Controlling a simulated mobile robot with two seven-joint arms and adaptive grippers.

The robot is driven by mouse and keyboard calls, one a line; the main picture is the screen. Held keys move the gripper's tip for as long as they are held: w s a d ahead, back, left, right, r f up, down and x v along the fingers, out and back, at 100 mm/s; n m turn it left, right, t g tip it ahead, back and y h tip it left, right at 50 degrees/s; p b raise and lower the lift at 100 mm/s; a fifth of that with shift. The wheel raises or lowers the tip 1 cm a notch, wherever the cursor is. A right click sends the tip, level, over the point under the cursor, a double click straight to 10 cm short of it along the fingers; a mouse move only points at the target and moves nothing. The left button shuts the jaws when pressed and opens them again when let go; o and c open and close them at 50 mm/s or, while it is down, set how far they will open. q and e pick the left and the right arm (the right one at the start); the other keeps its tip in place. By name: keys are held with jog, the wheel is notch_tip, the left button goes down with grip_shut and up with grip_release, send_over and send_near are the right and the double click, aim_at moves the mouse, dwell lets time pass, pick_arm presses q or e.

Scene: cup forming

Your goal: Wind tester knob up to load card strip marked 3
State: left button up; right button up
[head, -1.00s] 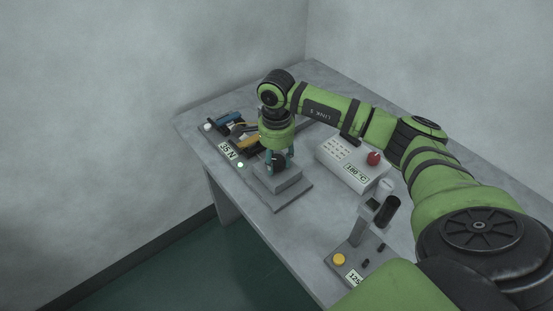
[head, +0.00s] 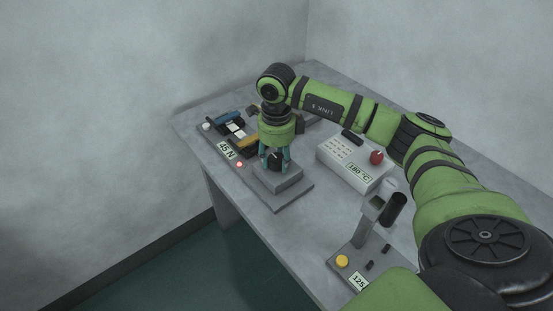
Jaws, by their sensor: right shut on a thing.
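My right gripper (head: 275,167) points down over the grey block (head: 287,182) near the table's front left edge. Its teal fingers are shut on the dark knob (head: 274,160) on top of that block, partly hidden by the fingers. A display card (head: 226,150) left of the block reads 45 N. A small lamp (head: 239,164) beside the display glows red. A blue piece (head: 229,117) and a yellow-orange piece (head: 248,143) lie behind the display, partly hidden by my arm. I cannot make out a strip marked 3. My left gripper is out of view.
A white control box (head: 345,172) with a red knob (head: 376,157) and a display reading 180 °C stands right of the gripper. A grey stand with a yellow button (head: 342,261) is at the front right. The table (head: 300,228) is bare between the block and stand.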

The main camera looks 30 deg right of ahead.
aim_at(277, 158)
jog(key=shift+m, duration=0.8)
jog(key=o, duration=1.1)
jog(key=shift+o, duration=0.2)
notch_tip(277, 158, up, 12)
dwell(0.9)
